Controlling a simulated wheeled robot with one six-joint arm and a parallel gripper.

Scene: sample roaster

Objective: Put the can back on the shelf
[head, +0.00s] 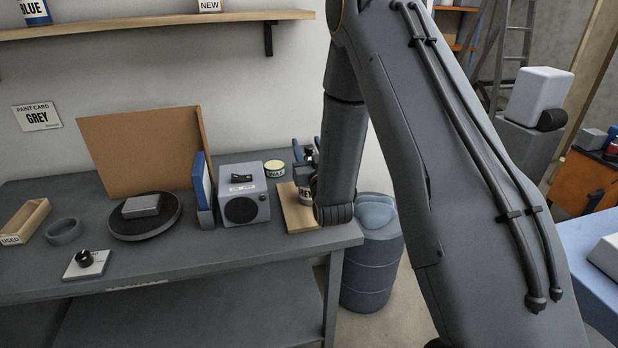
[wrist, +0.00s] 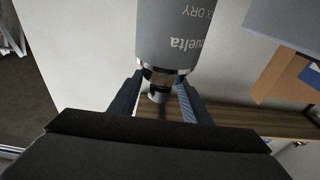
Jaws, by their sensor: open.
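A grey can (wrist: 178,35) with pale lettering fills the top middle of the wrist view, upside down there, with a silver rim and a narrow dark-and-pale top. My gripper (wrist: 158,100) is open, with one jaw on each side of the can's narrow top. I cannot tell whether the jaws touch it. In the head view my gripper (head: 306,158) is at the right end of the bench, over a small wooden board (head: 294,215); my arm hides most of the can there. The wooden wall shelf (head: 160,22) is at the upper left.
On the bench (head: 190,258) stand a grey box (head: 243,196), a yellow-topped tin (head: 275,168) and a cardboard panel (head: 140,150). A blue barrel (head: 372,255) stands beside the bench.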

